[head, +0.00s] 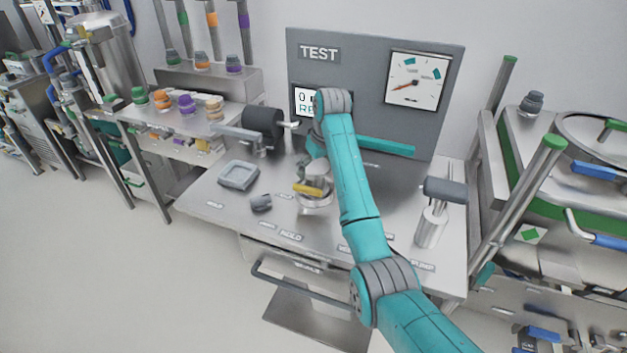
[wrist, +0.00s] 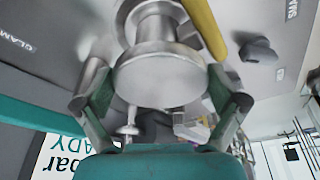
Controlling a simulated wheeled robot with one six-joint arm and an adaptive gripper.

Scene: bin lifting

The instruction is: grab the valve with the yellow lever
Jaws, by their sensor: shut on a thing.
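The valve (head: 317,183) is a shiny metal body with a yellow lever (head: 306,189), over the middle of the steel worktop in the head view. In the wrist view the valve (wrist: 160,78) fills the space between the fingers, its round flange towards me and its yellow lever (wrist: 205,28) at the upper right. My gripper (wrist: 161,84) is shut on the valve, one finger on each side of the flange. In the head view my arm comes from the lower right, and my gripper (head: 314,161) is partly hidden. I cannot tell whether the valve touches the worktop.
A grey square tray (head: 239,176) and a small dark grey part (head: 261,203) lie left of the valve. A clamp with a black cylinder (head: 263,122) stands behind left. A grey-handled pump (head: 432,225) stands right. The TEST panel (head: 345,65) rises behind. The worktop's front left is clear.

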